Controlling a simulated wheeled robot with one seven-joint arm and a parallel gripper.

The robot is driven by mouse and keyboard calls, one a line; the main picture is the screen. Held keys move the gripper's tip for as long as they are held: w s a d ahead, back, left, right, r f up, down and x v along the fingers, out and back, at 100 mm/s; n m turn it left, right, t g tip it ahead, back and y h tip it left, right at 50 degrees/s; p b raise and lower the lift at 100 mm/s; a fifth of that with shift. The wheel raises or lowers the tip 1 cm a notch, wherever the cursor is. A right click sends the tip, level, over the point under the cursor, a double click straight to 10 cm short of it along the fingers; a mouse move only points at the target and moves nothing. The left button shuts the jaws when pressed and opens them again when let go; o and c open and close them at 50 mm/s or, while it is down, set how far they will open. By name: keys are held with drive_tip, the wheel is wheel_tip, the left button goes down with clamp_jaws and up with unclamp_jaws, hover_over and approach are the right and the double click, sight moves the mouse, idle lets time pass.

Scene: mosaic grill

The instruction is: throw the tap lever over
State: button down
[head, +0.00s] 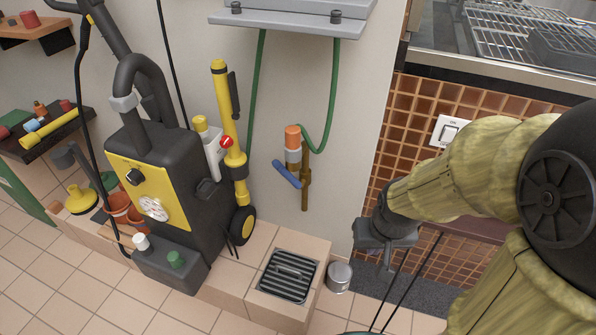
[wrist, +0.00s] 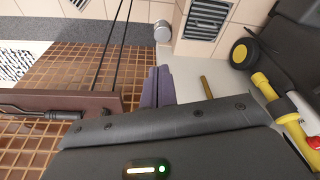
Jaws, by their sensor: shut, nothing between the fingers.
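In the wrist view only a short brass end of the tap (wrist: 206,87) shows; the lever is hidden there. My gripper (head: 387,268) is to the right of the tap and lower in the head view, apart from it. Its fingers (wrist: 158,87) are together and empty in the wrist view.
A green hose (head: 331,110) runs up from the tap to a grey shelf (head: 290,20). A black and yellow pressure washer (head: 165,180) stands to the left. A drain grate (head: 289,276) and metal pot (head: 339,276) are below. Dark cables (head: 404,285) hang near my gripper.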

drive_tip(key=w+f+n+t+y, duration=0.2)
drive_tip(key=w+n+t, duration=0.45)
drive_tip(key=w, duration=1.25)
drive_tip(key=w+a+n+y+b, duration=0.1)
drive_tip(key=a+n+y, duration=0.5)
drive_tip(key=y, duration=0.7)
drive_tip(key=shift+w+f+n+y+b, duration=0.3)
drive_tip(key=shift+n+y+b, duration=0.1)
drive_tip(key=shift+n, duration=0.45)
